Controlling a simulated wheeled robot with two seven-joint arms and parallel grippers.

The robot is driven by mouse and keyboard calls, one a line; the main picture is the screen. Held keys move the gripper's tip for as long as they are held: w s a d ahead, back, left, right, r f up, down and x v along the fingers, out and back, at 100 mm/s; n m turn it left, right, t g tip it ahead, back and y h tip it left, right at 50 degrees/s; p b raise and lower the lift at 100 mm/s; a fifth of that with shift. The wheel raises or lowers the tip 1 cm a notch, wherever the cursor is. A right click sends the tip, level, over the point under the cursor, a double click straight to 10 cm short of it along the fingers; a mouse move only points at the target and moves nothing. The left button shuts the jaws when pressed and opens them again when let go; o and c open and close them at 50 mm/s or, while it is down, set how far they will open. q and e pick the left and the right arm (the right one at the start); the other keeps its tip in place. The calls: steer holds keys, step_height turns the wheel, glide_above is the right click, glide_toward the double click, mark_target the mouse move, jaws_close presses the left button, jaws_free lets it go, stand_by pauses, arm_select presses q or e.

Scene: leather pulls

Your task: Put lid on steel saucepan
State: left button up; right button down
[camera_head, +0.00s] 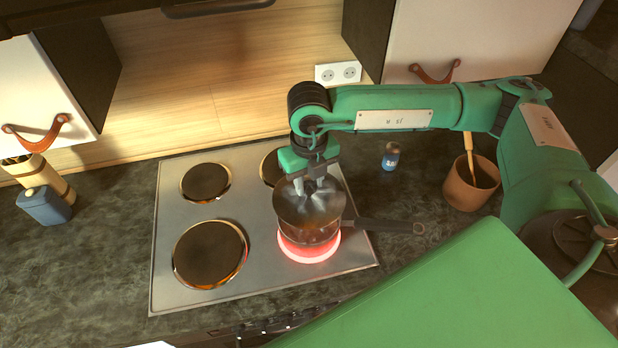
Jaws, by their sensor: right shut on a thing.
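The steel saucepan (307,237) stands on the glowing red front right burner (309,254), its dark handle (390,226) pointing right. My right gripper (316,189) points down over the saucepan and is shut on the lid (294,208), a round shiny metal disc. The lid is over the saucepan and covers most of its opening from this view. I cannot tell whether the lid touches the rim or hangs just above it. The part that the fingers grip is mostly hidden. My left gripper is not in view.
The steel hob (165,290) has other burners, at the front left (209,253) and back left (206,183). A small blue jar (390,156) and a brown pot (463,190) with a wooden utensil stand right. A blue container (44,206) stands at far left.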

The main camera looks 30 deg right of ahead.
mark_target(309, 200)
steer(key=shift+f+b, duration=0.4)
steer(key=shift+f, duration=0.9)
step_height(309, 200, down, 3)
steer(key=shift+r+b, duration=0.1)
steer(key=shift+b, duration=0.8)
steer(key=shift+f+b, duration=0.6)
steer(key=shift+f+b, duration=0.1)
steer(key=shift+b, duration=0.35)
steer(key=shift+f+b, duration=0.4)
steer(key=shift+b, duration=0.3)
